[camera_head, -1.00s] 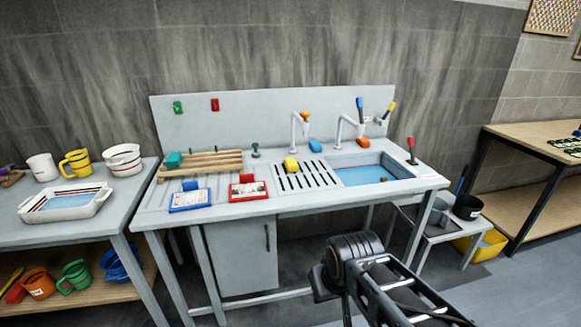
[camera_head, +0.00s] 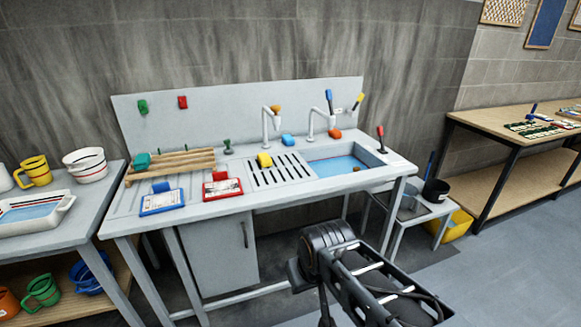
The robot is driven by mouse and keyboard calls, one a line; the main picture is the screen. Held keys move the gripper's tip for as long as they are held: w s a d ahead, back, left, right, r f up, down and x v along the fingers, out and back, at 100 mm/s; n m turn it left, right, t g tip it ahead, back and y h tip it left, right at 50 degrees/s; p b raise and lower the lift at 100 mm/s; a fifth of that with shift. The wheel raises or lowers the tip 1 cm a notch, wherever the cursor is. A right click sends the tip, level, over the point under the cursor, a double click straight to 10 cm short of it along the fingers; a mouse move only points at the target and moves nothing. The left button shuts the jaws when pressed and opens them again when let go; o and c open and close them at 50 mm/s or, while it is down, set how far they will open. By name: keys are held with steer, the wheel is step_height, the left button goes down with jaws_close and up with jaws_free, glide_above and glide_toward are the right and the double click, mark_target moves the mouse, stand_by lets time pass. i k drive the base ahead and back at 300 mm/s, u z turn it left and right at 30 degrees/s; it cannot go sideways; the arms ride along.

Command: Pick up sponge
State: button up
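Several small sponge-like blocks sit on the grey sink unit (camera_head: 285,197): a yellow block (camera_head: 264,160) beside the slotted drainer, a blue block (camera_head: 287,140) near the taps, an orange block (camera_head: 335,133) behind the basin, and a teal block (camera_head: 141,160) at the left end of the wooden rack. I cannot tell from their looks which one is the sponge. My black arm shows at the bottom, in front of the unit and apart from it. My gripper's fingers do not show.
The basin (camera_head: 340,166) has a blue bottom. Red (camera_head: 222,188) and blue (camera_head: 161,202) framed cards lie on the unit's front. A table with mugs stands left. A low stool (camera_head: 411,212) and yellow bin (camera_head: 456,226) stand right. Floor at the right front is clear.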

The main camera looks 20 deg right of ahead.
mark_target(264, 160)
steer(key=u, duration=0.05)
steer(key=i, duration=1.75)
steer(key=z, duration=0.05)
